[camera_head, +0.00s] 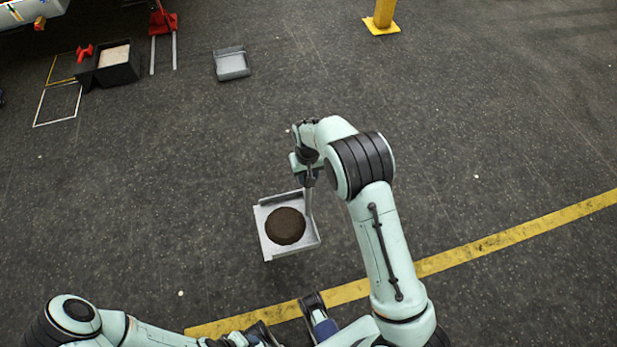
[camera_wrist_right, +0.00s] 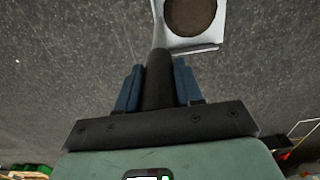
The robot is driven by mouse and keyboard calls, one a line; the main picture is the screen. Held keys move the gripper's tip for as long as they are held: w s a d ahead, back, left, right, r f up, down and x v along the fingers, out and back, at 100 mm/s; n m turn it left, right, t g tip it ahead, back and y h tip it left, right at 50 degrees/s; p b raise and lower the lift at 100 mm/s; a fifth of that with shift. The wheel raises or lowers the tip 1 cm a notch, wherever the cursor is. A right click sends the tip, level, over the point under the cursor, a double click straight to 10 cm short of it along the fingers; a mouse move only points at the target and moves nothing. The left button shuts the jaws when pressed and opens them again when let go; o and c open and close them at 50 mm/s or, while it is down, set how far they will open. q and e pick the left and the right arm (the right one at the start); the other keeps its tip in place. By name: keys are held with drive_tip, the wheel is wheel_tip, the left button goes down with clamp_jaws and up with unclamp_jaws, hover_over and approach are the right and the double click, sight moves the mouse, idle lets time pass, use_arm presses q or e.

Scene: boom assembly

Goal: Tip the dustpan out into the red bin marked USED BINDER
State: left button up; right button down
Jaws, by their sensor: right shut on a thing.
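My right gripper (camera_head: 307,178) is shut on the handle of the dustpan. The dustpan (camera_head: 268,248) is a pale metal pan with a round dark brown heap (camera_head: 286,226) in it, and looks about level. In the right wrist view, the dark handle (camera_wrist_right: 159,80) stands between the blue fingers (camera_wrist_right: 158,88), with the pan (camera_wrist_right: 190,45) and heap (camera_wrist_right: 190,15) beyond, cut off by the top edge. My left gripper (camera_head: 292,322) is low in the head view, partly cut off; its opening is unclear. I cannot make out a red bin marked USED BINDER.
A grey tray (camera_head: 231,75) lies on the floor at upper left. Further left are a black box (camera_head: 118,75) of pale grains and a red item with two prongs (camera_head: 163,22). A yellow post (camera_head: 383,18) stands at the back. The floor around the dustpan is clear.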

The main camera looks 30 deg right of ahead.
wheel_tip(320, 180, up, 10)
drive_tip(key=p, duration=0.6)
drive_tip(key=shift+w+r+p, duration=0.15)
drive_tip(key=shift+p, duration=0.15)
use_arm(q)
drive_tip(key=w+r+p, duration=0.3)
drive_tip(key=r, duration=0.4)
drive_tip(key=w+r+p, duration=0.3)
drive_tip(key=r, duration=0.4)
drive_tip(key=shift+r, duration=0.35)
use_arm(e)
wheel_tip(320, 180, up, 12)
drive_tip(key=s+a+f+n, duration=0.2)
drive_tip(key=a, duration=0.6)
drive_tip(key=shift+a+f+n, duration=0.2)
drive_tip(key=shift+f+n, duration=0.05)
drive_tip(key=shift+n, duration=0.15)
drive_tip(key=shift+s+d, duration=0.1)
drive_tip(key=shift+d, duration=0.05)
